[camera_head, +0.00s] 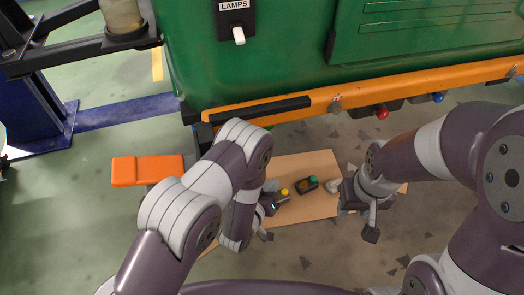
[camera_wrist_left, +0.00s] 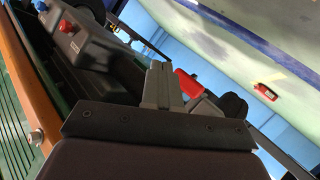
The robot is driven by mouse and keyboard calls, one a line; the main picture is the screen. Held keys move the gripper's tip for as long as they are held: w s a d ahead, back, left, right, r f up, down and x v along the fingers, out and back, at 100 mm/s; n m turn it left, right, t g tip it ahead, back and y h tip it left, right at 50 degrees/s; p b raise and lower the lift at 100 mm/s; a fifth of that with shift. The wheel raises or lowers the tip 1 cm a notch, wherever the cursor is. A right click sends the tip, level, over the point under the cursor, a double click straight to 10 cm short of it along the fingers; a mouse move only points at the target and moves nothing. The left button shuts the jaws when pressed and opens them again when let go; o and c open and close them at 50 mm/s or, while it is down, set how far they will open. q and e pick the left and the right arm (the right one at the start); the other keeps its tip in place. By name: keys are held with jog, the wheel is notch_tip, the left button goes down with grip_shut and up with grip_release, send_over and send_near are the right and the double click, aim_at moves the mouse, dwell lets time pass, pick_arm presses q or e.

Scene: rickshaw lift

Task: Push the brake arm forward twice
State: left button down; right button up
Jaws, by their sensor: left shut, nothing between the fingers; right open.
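My left gripper (camera_head: 268,207) is below the orange rail at the near left end of the green body, largely hidden by its own arm. In the left wrist view its grey fingers (camera_wrist_left: 161,88) are shut together with nothing between them. A red handle-like piece (camera_wrist_left: 187,83) shows just beyond and right of the fingers; I cannot tell whether they touch it, or whether it is the brake arm. My right gripper (camera_head: 362,208) is open and empty, further right and pointing down. No brake arm can be made out clearly in the head view.
The green body (camera_head: 285,65) with a lamps switch (camera_head: 237,25) and orange rail (camera_head: 350,95) fills the top. A red knob (camera_head: 381,112) and a blue knob (camera_head: 438,97) sit under the rail. An orange block (camera_head: 147,170) is left. A tan board (camera_head: 310,212) bears small devices.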

pick_arm(q)
jog(key=w+a+b, duration=0.1)
jog(key=w+a, duration=0.1)
jog(key=w, duration=0.6)
jog(key=shift+w+a+b, duration=0.2)
jog(key=shift+a+b, duration=0.15)
jog(key=shift+b, duration=0.05)
jog(key=shift+f, duration=0.1)
dwell(1.9)
jog(key=shift+w+a, duration=0.15)
jog(key=shift+w, duration=0.25)
